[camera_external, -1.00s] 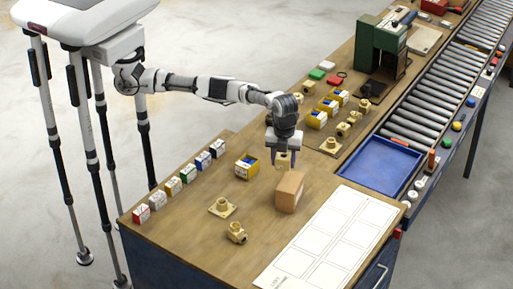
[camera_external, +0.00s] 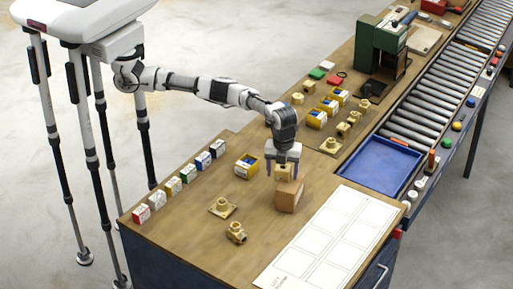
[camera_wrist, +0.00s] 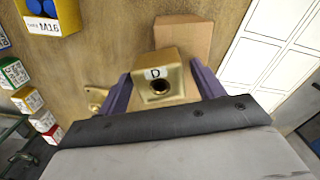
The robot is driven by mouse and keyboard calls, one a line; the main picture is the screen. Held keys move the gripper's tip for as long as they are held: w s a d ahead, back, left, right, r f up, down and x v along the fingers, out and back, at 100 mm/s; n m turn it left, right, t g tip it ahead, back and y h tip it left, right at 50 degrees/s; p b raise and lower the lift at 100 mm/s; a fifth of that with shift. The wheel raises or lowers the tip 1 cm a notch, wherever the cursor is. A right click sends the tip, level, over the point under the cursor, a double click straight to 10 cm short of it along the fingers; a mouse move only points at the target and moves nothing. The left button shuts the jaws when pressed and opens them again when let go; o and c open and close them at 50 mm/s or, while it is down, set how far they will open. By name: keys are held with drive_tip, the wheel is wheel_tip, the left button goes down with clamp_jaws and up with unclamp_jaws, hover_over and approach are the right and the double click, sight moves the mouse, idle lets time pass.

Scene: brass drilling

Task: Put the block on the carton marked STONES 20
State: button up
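A yellow-brass block (camera_external: 284,172) marked D sits between the fingers of my gripper (camera_external: 283,170). In the wrist view the block (camera_wrist: 160,79) shows a dark round hole below the letter. The purple fingers of my gripper (camera_wrist: 164,85) flank it closely on both sides. A plain brown carton (camera_external: 290,196) stands on the bench just below the block; it also shows behind and under the block in the wrist view (camera_wrist: 187,32). The block is over the carton's far part; I cannot tell whether they touch. No STONES 20 marking is readable on it.
A yellow box of blue parts (camera_external: 246,166) stands left of my gripper. A row of small coloured cartons (camera_external: 188,173) lines the left edge. Brass fittings (camera_external: 223,207) lie in front. A white marked sheet (camera_external: 330,240) and blue tray (camera_external: 380,165) lie to the right.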

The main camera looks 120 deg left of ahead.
sight(283, 167)
wheel_tip(283, 167, up, 12)
drive_tip(key=b, duration=0.1)
drive_tip(key=shift+r, duration=0.15)
idle(0.5)
